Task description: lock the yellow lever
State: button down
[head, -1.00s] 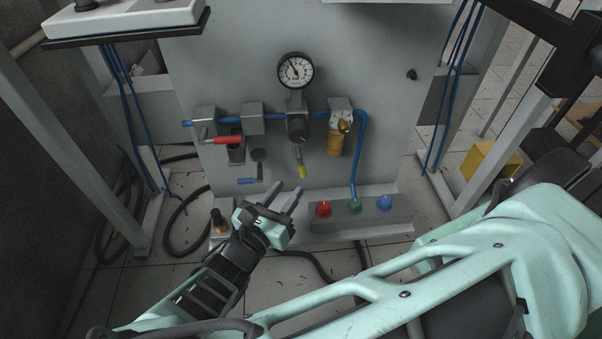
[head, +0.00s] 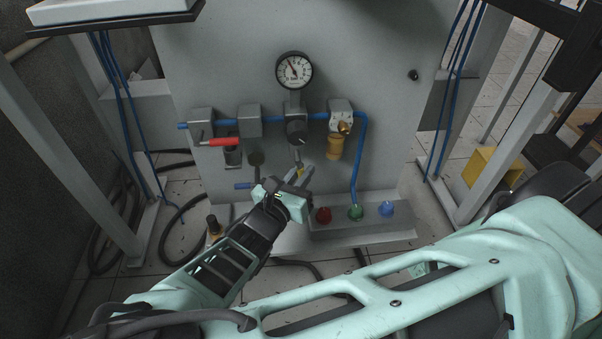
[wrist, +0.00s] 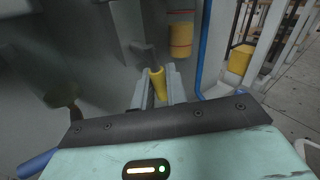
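The yellow lever (head: 300,169) hangs down from below the black regulator knob (head: 297,132) on the grey panel. My gripper (head: 299,177) is at the lever's lower end, with its fingers apart. In the wrist view the lever's yellow handle (wrist: 157,84) shows between the two fingertips (wrist: 158,80). I cannot tell whether either finger touches it. The fingers partly hide the lever in the head view.
A red lever (head: 220,142) and a blue lever (head: 243,186) are on the left. A yellow-brown cylinder (head: 334,148) and blue pipe (head: 356,160) are on the right. Red (head: 323,215), green (head: 355,212) and blue (head: 387,208) buttons sit on a box below. A round gauge (head: 294,71) is above.

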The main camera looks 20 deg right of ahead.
jog(key=shift+r+p, duration=0.2)
jog(key=shift+p, duration=0.5)
jog(key=p, duration=0.2)
jog(key=shift+a+r+m+p, duration=0.15)
jog(key=shift+m+p, duration=0.15)
jog(key=shift+m, duration=0.1)
jog(key=shift+w+a+m+g+y+p, duration=0.1)
jog(key=shift+m+g+y+p, duration=0.25)
jog(key=shift+p, duration=0.55)
jog(key=shift+f, duration=0.45)
jog(key=c, duration=1.5)
grip_release()
jog(key=shift+o, duration=0.2)
jog(key=shift+a, duration=0.1)
jog(key=p+v, duration=0.5)
jog(key=v, duration=1.2)
jog(key=shift+s, duration=0.25)
